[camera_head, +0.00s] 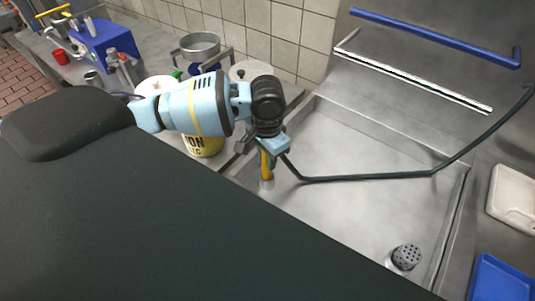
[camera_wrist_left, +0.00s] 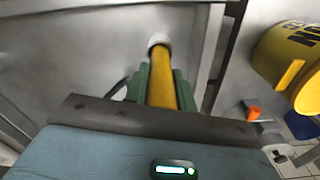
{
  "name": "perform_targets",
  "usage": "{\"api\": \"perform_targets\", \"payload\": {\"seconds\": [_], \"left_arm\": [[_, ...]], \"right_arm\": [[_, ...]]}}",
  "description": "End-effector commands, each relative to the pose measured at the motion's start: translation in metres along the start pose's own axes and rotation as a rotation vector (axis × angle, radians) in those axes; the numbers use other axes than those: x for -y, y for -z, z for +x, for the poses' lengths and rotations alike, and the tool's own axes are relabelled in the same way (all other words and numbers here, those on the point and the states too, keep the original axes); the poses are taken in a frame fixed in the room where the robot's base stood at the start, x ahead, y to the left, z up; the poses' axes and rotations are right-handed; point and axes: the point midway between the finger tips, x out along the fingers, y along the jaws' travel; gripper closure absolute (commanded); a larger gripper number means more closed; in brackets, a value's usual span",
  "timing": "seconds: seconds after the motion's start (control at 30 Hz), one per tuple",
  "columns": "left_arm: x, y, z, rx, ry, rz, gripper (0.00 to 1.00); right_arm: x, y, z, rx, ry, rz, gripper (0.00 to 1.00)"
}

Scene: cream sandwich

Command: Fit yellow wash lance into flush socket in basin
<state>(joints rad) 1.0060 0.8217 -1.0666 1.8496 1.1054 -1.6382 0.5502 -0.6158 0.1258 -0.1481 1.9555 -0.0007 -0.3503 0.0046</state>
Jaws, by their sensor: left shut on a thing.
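My left gripper (camera_head: 270,150) is shut on the yellow wash lance (camera_head: 265,168) above the left side of the steel basin (camera_head: 345,145). The lance hangs nearly upright below the fingers. In the left wrist view the lance (camera_wrist_left: 163,78) runs between two green fingers of the gripper (camera_wrist_left: 160,80) to a whitish end piece (camera_wrist_left: 158,40). I cannot tell whether this pale piece is the lance's tip or a socket around it. A grey perforated cylinder (camera_head: 406,256) stands at the basin's near right; I cannot identify it as the socket. My right gripper is not in view.
A yellow bucket (camera_head: 205,146) stands left of the basin. A blue rail (camera_head: 430,35) and a pale bar (camera_head: 415,78) are at the back. Blue and white trays lie right.

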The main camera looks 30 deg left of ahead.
Motion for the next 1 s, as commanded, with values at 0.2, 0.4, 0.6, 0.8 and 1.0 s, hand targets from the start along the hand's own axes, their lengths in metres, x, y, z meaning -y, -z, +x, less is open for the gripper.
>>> {"api": "perform_targets", "payload": {"seconds": [0.2,0.4,0.6,0.8,1.0], "left_arm": [[0.0,0.0,0.003,-0.001,0.0,0.0,0.66],[0.0,0.0,0.003,-0.001,0.0,0.0,0.49],[0.0,0.0,0.003,0.0,0.0,0.0,0.49],[0.0,0.001,-0.017,-0.005,0.0,0.0,0.49],[0.0,0.001,-0.05,-0.006,0.001,0.001,0.49]], "right_arm": [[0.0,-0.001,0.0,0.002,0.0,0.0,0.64],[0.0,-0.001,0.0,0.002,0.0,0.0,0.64],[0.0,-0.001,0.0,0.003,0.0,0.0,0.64],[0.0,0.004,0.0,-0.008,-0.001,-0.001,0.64],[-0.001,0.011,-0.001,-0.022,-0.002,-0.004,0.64]]}}
